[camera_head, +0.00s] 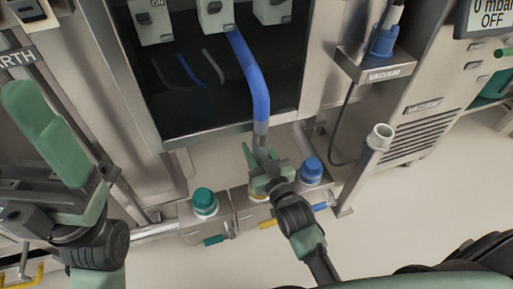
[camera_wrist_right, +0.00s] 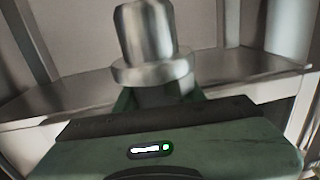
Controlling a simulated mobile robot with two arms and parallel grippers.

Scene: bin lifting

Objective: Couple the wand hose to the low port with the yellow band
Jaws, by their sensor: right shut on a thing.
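The blue wand hose (camera_head: 252,78) hangs from a white box at the top of the head view and ends in a metal coupling (camera_head: 261,131). My right gripper (camera_head: 262,160) is shut on this metal end, above the row of low ports. The coupling also shows in the right wrist view (camera_wrist_right: 147,40), upright with a wide collar. The low port with the yellow band (camera_head: 258,196) is mostly hidden behind my right gripper. I cannot tell whether the hose end touches it. My left gripper (camera_head: 48,135) is at the left, away from the ports; its jaw opening is unclear.
A teal-capped port (camera_head: 204,203) stands left of the gripper and a blue-capped port (camera_head: 311,170) right of it. Teal, yellow (camera_head: 268,224) and blue levers stick out in front. A pale open pipe (camera_head: 379,137) stands at the right beside the vacuum unit (camera_head: 425,107).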

